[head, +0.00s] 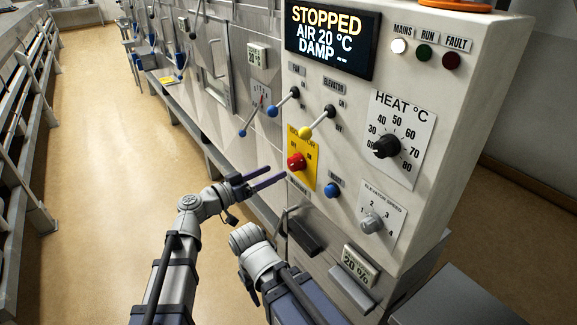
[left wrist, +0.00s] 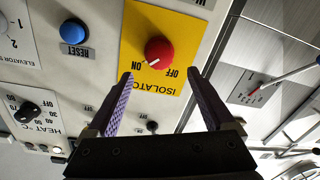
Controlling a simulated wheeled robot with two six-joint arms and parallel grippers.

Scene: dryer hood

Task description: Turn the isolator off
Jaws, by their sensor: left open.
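The isolator is a red rotary knob (head: 297,161) on a yellow plate (head: 303,139) low on the left edge of the control panel. In the left wrist view the red knob (left wrist: 158,51) shows upside down, with ON and OFF printed beside it; a small pale mark on it seems to face ON. My left gripper (head: 268,178) is open and empty, left of and slightly below the knob in the head view. In the left wrist view its two fingers (left wrist: 160,84) stand apart either side of the knob's line, not touching it. My right arm shows, but its fingers do not.
The display (head: 332,37) reads STOPPED, AIR 20 °C, DAMP. A dark drawer-like handle (head: 305,236) juts out below. The aisle floor is clear.

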